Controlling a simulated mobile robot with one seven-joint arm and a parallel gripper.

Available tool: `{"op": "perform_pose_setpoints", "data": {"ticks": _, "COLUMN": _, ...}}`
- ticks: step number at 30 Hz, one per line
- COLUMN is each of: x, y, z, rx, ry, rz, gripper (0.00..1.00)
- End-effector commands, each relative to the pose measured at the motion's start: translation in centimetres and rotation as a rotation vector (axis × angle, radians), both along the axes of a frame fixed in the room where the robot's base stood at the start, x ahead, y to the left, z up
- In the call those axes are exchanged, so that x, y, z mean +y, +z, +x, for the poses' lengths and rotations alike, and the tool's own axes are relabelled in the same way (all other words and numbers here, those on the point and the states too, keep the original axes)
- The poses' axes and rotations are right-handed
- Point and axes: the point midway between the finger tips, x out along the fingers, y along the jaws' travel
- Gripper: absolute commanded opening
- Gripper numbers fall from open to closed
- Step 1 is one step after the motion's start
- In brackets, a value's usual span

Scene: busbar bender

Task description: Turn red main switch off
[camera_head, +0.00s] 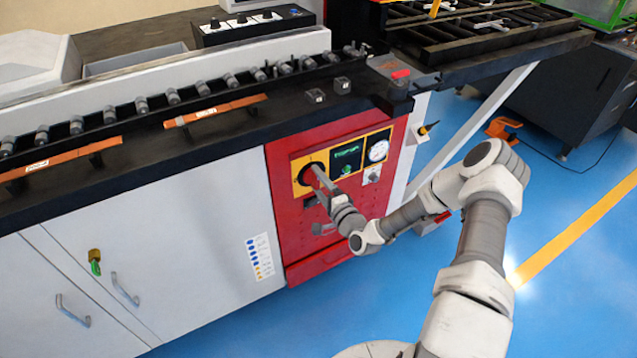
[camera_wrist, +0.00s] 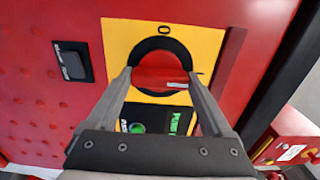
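The red main switch (camera_wrist: 158,72) shows in the wrist view as a red knob in a black ring on a yellow plate. An "O" mark is printed above the ring, and a small white mark shows at the knob's right. In the head view the switch (camera_head: 304,175) is on the red panel, partly covered by my gripper. My gripper (camera_wrist: 160,78) is open, its two fingers spread to the left and right of the knob. No closed grip shows; whether the fingertips touch the ring cannot be told. In the head view my gripper (camera_head: 317,198) is close to the panel.
Beside the switch are a green-lit display (camera_head: 346,158) and a round gauge (camera_head: 378,151). A black rocker-like part (camera_wrist: 73,62) is on the red panel at left. White cabinet doors (camera_head: 190,250) adjoin the panel. The blue floor (camera_head: 560,200) is open at right.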

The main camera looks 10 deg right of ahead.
Motion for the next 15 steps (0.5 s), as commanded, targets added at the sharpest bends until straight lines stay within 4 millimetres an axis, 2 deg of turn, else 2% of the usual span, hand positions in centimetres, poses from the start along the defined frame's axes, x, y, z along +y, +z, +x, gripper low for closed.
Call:
{"op": "perform_pose_setpoints", "data": {"ticks": 1, "x": -0.02, "y": 0.02, "z": -0.02, "rx": -0.001, "ry": 0.0, "rz": 0.0, "gripper": 0.73}}
{"op": "perform_pose_setpoints", "data": {"ticks": 8, "x": -0.03, "y": 0.02, "z": -0.02, "rx": -0.001, "ry": 0.0, "rz": 0.0, "gripper": 0.32}}
{"op": "perform_pose_setpoints", "data": {"ticks": 15, "x": -0.02, "y": -0.04, "z": -0.03, "rx": -0.006, "ry": 0.0, "rz": -0.016, "gripper": 0.29}}
